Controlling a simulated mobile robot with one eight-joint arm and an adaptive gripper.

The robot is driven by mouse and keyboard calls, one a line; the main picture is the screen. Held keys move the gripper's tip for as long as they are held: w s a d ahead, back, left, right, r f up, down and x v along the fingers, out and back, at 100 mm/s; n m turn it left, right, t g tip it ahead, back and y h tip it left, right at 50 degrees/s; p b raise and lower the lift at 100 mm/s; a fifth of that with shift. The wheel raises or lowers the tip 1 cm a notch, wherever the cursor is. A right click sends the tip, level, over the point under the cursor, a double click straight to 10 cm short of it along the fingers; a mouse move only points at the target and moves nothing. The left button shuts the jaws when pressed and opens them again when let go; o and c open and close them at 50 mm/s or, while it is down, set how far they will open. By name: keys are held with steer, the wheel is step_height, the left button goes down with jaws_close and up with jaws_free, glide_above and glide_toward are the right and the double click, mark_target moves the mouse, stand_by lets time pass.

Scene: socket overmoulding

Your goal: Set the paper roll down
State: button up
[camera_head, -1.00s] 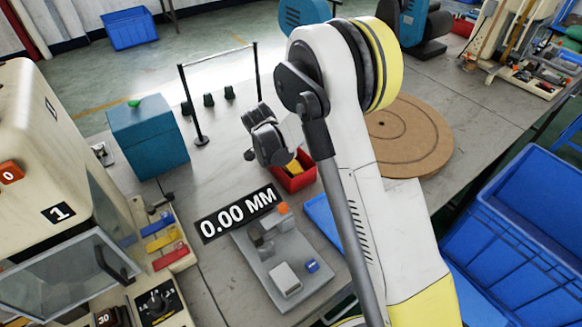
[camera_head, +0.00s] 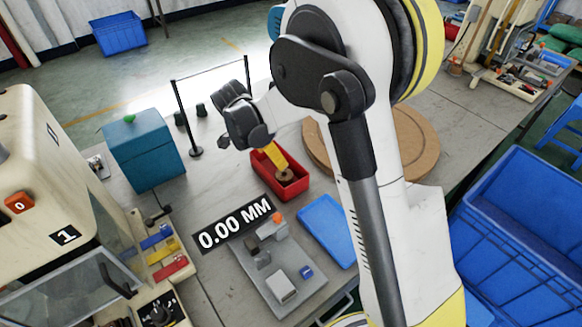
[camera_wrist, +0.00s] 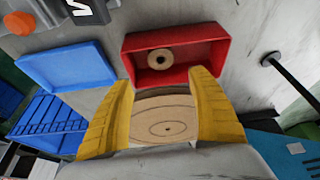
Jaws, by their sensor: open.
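The paper roll (camera_wrist: 160,59), a small brown ring with a dark centre hole, sits inside a red bin (camera_wrist: 222,57), near its back wall in the wrist view. In the head view the roll (camera_head: 286,176) shows in the red bin (camera_head: 291,190), just below my yellow fingers. My gripper (camera_wrist: 161,79) is open, with its two yellow fingers spread wide and nothing between them. In the head view my gripper (camera_head: 278,163) is over the bin, apart from the roll as the wrist view shows.
A blue tray (camera_head: 327,231) lies right of the bin. A grey fixture (camera_head: 290,262) with a 0.00 MM sign stands in front. A round brown board (camera_head: 420,150) lies behind my arm. A teal box (camera_head: 143,150) and a black barrier post (camera_head: 190,130) are at left.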

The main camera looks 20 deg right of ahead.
steer(key=s+d+r+n+t+y, duration=0.15)
steer(key=s+r+n, duration=0.25)
steer(key=s+r, duration=0.4)
steer(key=s+d+r+n+t+y, duration=0.1)
steer(key=s+r+n+t, duration=0.1)
steer(key=s+n, duration=0.3)
steer(key=s+r+n+t+y, duration=0.1)
steer(key=s+r+n, duration=0.3)
steer(key=s, duration=0.8)
steer(key=shift+d+r+n+t+y, duration=0.35)
steer(key=shift+d+r+n+t, duration=0.05)
steer(key=shift+r+t, duration=0.15)
